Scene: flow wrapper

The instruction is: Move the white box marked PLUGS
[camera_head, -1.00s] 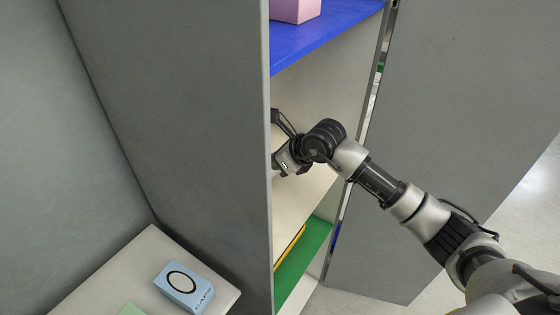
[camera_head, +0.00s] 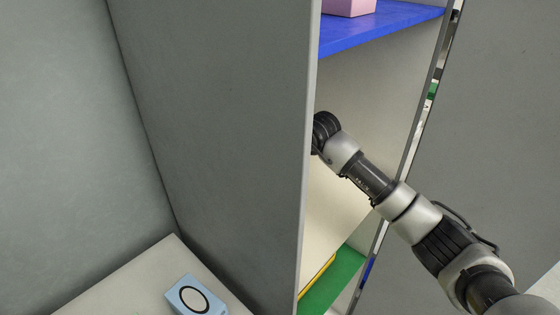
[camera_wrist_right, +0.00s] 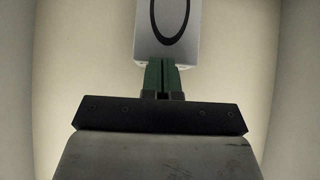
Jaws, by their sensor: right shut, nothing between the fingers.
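A white box (camera_wrist_right: 148,48) with a black oval ring on its face shows at the top of the right wrist view. Its upper part is cut off by the frame, and no lettering can be read on it. My right gripper (camera_wrist_right: 162,74) has its green fingertips together with nothing between them. The tips are at the lower edge of the box in the picture; I cannot tell if they touch it. In the head view my right arm reaches into the cabinet's middle compartment, and the gripper and the white box are hidden behind the side panel. My left gripper is not in view.
The grey cabinet side panel (camera_head: 225,120) stands close left of my right arm. A blue shelf (camera_head: 385,30) with a pink box (camera_head: 348,6) is above, and a green shelf (camera_head: 335,285) is below. A light-blue box (camera_head: 195,297) lies on a pale table (camera_head: 130,278) at the lower left.

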